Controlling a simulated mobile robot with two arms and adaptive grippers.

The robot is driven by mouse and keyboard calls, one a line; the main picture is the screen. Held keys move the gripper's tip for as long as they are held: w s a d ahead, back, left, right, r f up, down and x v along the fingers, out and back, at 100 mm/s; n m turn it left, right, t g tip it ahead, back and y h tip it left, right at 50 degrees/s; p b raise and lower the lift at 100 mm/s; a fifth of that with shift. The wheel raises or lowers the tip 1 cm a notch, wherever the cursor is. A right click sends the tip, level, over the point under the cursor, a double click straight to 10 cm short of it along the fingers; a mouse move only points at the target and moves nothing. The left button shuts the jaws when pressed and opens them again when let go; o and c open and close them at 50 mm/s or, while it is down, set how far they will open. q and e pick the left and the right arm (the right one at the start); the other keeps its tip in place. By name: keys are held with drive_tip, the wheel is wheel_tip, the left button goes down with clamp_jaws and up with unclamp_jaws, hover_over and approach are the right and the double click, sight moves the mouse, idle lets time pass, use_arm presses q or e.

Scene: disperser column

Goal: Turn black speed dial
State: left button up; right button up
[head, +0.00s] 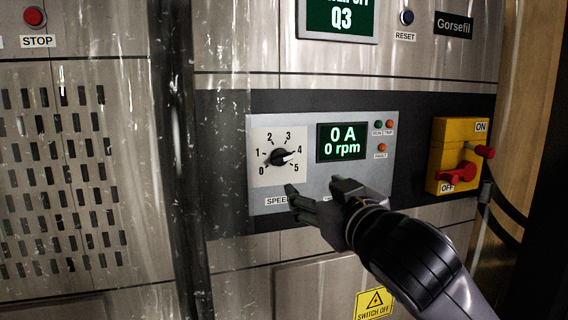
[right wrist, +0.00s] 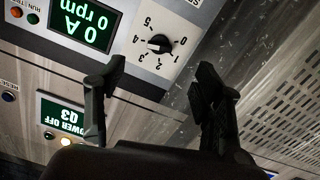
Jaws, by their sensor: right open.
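The black speed dial (head: 280,157) sits on a pale square plate marked 0 to 5, and its white pointer line is toward about 4. My right gripper (head: 313,187) is open, with its fingers below and to the right of the dial, over the lower edge of the grey panel. In the right wrist view the dial (right wrist: 159,43) shows upside down between the two open fingers (right wrist: 158,72), beyond their tips. Nothing is between the fingers, and they appear apart from the dial. The SPEED label is partly covered by a finger. My left gripper is out of view.
A green display (head: 342,142) reading 0 A and 0 rpm is right of the dial, beside small indicator lights. A yellow switch box (head: 459,155) with a red handle juts out farther right. A dark vertical post (head: 180,150) stands left of the panel.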

drive_tip(key=s+r, duration=0.1)
drive_tip(key=s, duration=0.1)
drive_tip(key=p, duration=0.4)
approach(283, 159)
drive_tip(key=x, duration=0.9)
drive_tip(key=shift+w, duration=0.25)
drive_tip(key=shift+c, duration=0.4)
drive_tip(key=c, duration=1.1)
